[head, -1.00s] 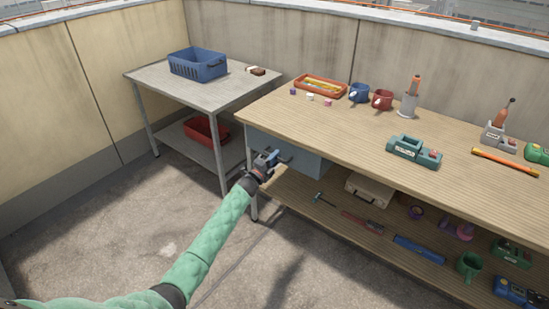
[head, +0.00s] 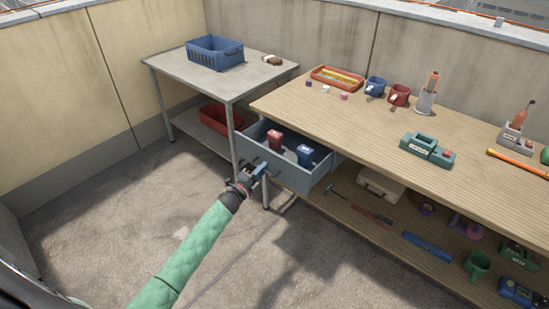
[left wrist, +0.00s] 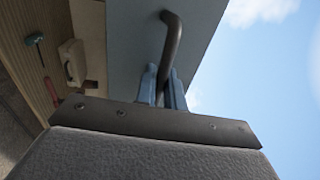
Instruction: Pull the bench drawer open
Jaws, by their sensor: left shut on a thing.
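The grey-blue bench drawer (head: 293,173) stands pulled out from under the left end of the wooden workbench (head: 335,125) in the head view. A red item (head: 275,140) and a blue item (head: 305,155) are inside it. My left gripper (head: 258,172) is at the drawer's front. In the left wrist view its blue fingers (left wrist: 162,90) are shut on the dark bar handle (left wrist: 172,45) of the drawer front (left wrist: 130,50). My right gripper is not in view.
A grey metal table (head: 222,82) with a blue basket (head: 214,52) stands left of the bench, a red bin (head: 214,119) on its lower shelf. Mugs, a tray and tool holders sit on the benchtop. The concrete floor (head: 110,220) in front is clear.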

